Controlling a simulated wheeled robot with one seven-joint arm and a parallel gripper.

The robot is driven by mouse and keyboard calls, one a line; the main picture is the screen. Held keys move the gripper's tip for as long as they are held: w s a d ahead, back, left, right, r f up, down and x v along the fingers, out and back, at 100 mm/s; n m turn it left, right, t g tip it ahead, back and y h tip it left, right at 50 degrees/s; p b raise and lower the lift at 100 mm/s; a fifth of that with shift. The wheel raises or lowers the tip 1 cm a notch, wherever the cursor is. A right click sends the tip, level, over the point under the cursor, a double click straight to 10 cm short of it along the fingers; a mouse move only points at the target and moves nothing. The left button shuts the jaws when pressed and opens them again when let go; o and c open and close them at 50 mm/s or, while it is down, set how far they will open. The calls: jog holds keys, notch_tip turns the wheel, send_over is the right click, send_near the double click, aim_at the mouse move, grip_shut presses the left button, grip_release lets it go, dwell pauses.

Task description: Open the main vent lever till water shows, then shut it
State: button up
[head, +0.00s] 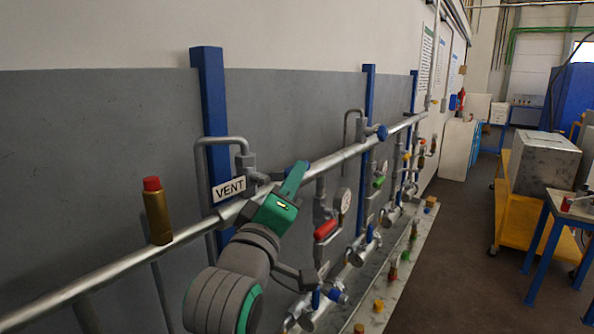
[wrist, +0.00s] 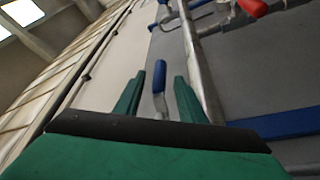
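In the head view, a white sign reading VENT (head: 229,188) hangs by a bent grey pipe above the long silver main pipe (head: 340,157). My green gripper (head: 296,178) is at the main pipe, just right of the sign. In the wrist view, my gripper (wrist: 160,88) is open, one finger on each side of a blue-handled lever (wrist: 159,75). The lever stands in the gap, with space visible on both sides. In the head view, my gripper largely hides the lever. No water shows in either view.
A brass fitting with a red cap (head: 157,212) stands left of my arm. A red-handled valve (head: 326,229) and gauge (head: 343,201) are right of my gripper. Blue posts (head: 210,110) back the pipe. A yellow cart (head: 515,225) stands across the open aisle (head: 450,230).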

jog(key=shift+x, duration=2.5)
grip_shut()
